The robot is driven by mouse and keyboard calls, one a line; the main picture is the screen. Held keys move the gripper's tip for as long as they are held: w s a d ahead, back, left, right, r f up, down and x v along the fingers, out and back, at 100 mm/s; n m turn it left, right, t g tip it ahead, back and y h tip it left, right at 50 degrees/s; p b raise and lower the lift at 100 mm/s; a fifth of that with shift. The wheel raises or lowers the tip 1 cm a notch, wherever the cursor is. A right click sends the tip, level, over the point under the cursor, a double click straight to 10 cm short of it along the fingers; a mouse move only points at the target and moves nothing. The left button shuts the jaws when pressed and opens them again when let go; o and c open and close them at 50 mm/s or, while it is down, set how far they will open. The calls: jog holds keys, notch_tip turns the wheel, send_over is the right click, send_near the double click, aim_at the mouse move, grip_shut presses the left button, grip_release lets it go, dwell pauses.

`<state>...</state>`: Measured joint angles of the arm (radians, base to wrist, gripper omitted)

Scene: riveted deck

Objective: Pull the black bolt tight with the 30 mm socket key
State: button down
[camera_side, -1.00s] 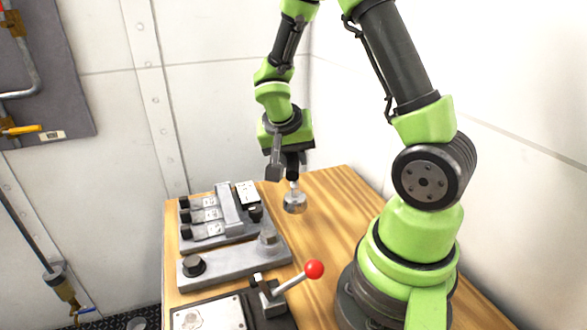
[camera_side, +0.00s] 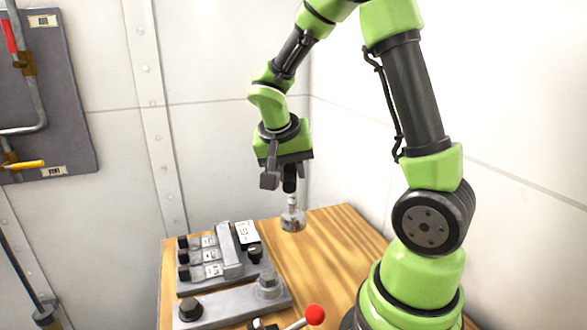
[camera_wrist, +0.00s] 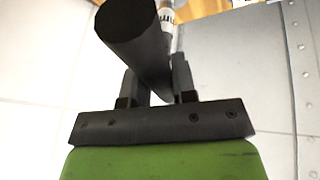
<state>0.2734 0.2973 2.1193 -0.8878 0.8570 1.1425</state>
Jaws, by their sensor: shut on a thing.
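My gripper (camera_side: 289,166) is shut on a socket key by its black handle (camera_wrist: 134,30). The key hangs upright, its silver socket end (camera_side: 292,220) in the air above the bench, right of the tool rack. The wrist view shows the handle between the fingers (camera_wrist: 155,88), with part of the metal shank (camera_wrist: 166,16) beyond it. The black bolt (camera_side: 190,309) stands on the left end of a grey plate (camera_side: 228,303), well apart from the key. A grey bolt (camera_side: 268,281) stands on the plate's right end. The size mark on the held key cannot be read.
The rack (camera_side: 229,252) behind the plate holds several black-ended tools with white labels. A lever with a red ball (camera_side: 315,314) stands at the front, partly cut off. The wooden bench (camera_side: 325,250) is clear right of the rack. A wall panel (camera_side: 60,110) carries pipes.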

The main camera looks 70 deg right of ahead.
jog(key=w+a, duration=0.5)
jog(key=a, duration=0.6)
jog(key=w+a, duration=0.5)
jog(key=a, duration=0.5)
jog(key=f+n+t+y, duration=0.1)
jog(key=n, duration=0.5)
jog(key=f+n+t+y, duration=0.2)
jog(key=n, duration=0.4)
jog(key=f+n+t+y, duration=0.2)
jog(key=n, duration=0.3)
jog(key=shift+s+a+n, duration=0.1)
jog(key=shift+s+n, duration=0.15)
jog(key=shift+n, duration=0.15)
